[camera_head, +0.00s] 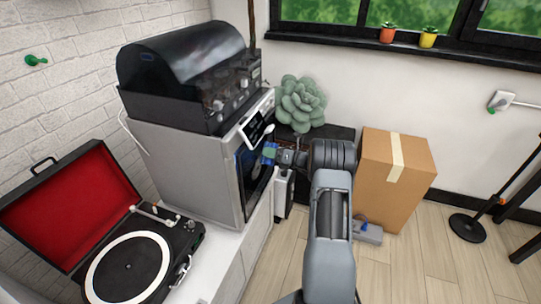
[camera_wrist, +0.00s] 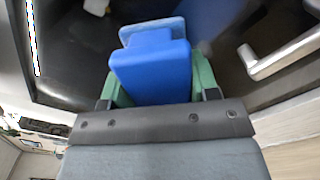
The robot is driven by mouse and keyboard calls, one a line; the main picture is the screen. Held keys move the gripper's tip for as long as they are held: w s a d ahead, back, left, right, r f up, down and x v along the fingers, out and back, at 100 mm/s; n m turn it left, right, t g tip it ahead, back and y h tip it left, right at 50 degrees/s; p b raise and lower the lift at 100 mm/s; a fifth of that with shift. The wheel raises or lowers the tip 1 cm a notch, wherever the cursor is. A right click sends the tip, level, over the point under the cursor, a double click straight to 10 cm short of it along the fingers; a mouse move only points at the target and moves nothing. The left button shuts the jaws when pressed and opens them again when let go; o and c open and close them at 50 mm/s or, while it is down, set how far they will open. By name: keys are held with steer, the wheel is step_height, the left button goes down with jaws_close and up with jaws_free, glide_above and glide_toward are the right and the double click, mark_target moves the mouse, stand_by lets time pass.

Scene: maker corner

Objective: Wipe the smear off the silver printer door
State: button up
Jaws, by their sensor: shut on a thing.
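The silver printer (camera_head: 180,165) stands on the white cabinet, its dark-windowed door (camera_head: 257,178) facing right. My gripper (camera_head: 271,154) is at the upper part of this door. In the wrist view, its green fingers (camera_wrist: 151,88) are shut on a blue wiping block (camera_wrist: 150,68) with a lighter blue front layer. The block faces the dark door glass (camera_wrist: 80,55); I cannot tell whether it touches. A silver door handle (camera_wrist: 285,55) is right of the block. A faint grey mark shows on the glass beside the block, but I cannot tell whether it is the smear.
A black domed machine (camera_head: 190,75) sits on top of the printer. An open red-lined record player (camera_head: 125,255) is at the left front. A cardboard box (camera_head: 395,185) and a green succulent (camera_head: 300,103) are behind my arm.

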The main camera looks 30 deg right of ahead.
steer(key=shift+p+v, duration=0.6)
steer(key=shift+v, duration=2.35)
steer(key=shift+s, duration=0.1)
steer(key=v, duration=0.3)
steer(key=shift+p, duration=0.4)
